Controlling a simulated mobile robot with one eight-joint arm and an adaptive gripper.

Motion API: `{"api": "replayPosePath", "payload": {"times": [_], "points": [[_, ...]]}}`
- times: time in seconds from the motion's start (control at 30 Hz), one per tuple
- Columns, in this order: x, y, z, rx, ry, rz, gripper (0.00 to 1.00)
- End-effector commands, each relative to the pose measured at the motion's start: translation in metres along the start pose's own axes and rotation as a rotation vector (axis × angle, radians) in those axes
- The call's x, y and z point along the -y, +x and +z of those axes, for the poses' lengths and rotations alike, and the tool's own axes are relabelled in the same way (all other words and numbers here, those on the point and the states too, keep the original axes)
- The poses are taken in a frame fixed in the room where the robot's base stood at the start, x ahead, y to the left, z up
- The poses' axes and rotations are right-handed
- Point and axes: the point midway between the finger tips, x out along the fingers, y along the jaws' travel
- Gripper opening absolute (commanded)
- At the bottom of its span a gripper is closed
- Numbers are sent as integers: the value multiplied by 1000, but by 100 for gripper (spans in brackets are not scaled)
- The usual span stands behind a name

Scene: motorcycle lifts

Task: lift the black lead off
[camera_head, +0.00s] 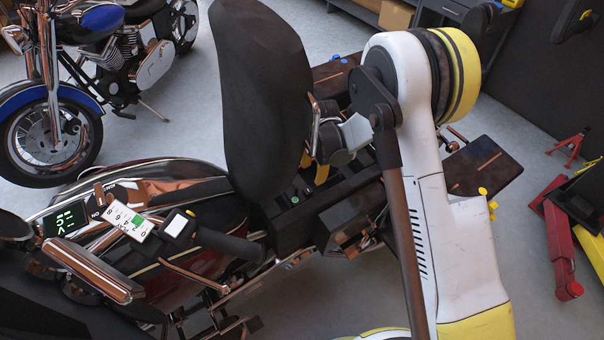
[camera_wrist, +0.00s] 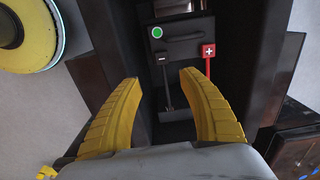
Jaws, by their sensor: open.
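The black lead (camera_wrist: 167,88) shows in the wrist view as a dark strip with a minus-marked end at the front of a dark battery (camera_wrist: 182,48) that has a green dot. My gripper (camera_wrist: 160,77) is open, with its two yellow fingers to either side of the lead in the picture and nothing held between them. I cannot tell how far above the lead the fingertips are. The red lead (camera_wrist: 208,52), marked with a plus, is right of the black one, near the right fingertip. In the head view, my gripper (camera_head: 315,168) is over the bay under the raised seat (camera_head: 262,95), and the leads are not clear.
Dark walls of the bay (camera_wrist: 266,60) stand close on both sides of my fingers. The raised seat is just left of my arm in the head view. A handlebar grip (camera_head: 230,245) lies to the left. A blue motorcycle (camera_head: 100,70) stands behind, apart.

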Motion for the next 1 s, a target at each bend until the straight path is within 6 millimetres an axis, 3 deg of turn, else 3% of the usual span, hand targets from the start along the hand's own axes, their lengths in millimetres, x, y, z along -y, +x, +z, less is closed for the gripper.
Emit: {"api": "replayPosePath", "payload": {"times": [0.27,0.63,0.8,1.0], "points": [[0,38,4,6,29,13,49],[-1,109,5,6,27,12,49],[-1,124,5,6,27,12,49],[-1,126,5,6,27,12,49]]}}
